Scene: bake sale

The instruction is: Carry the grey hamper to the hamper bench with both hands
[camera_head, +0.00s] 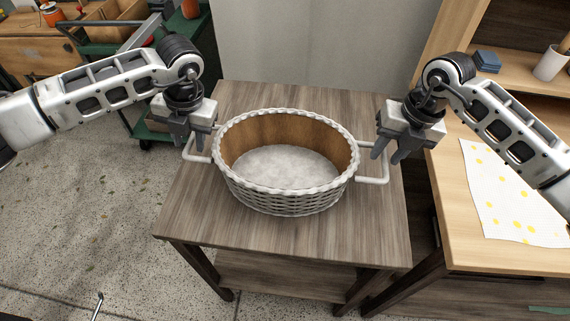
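The grey hamper (285,200) is an oval woven basket with a pale rim, brown inner wall and light grey bottom. It stands upright on a grey-brown wooden table and looks empty.
The wooden table (290,237) has bare room around the hamper. A lighter wooden counter (455,220) with a yellow-dotted white cloth (510,195) stands close on the right. A green cart (150,128) is at the back left. Open speckled floor (75,190) lies left.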

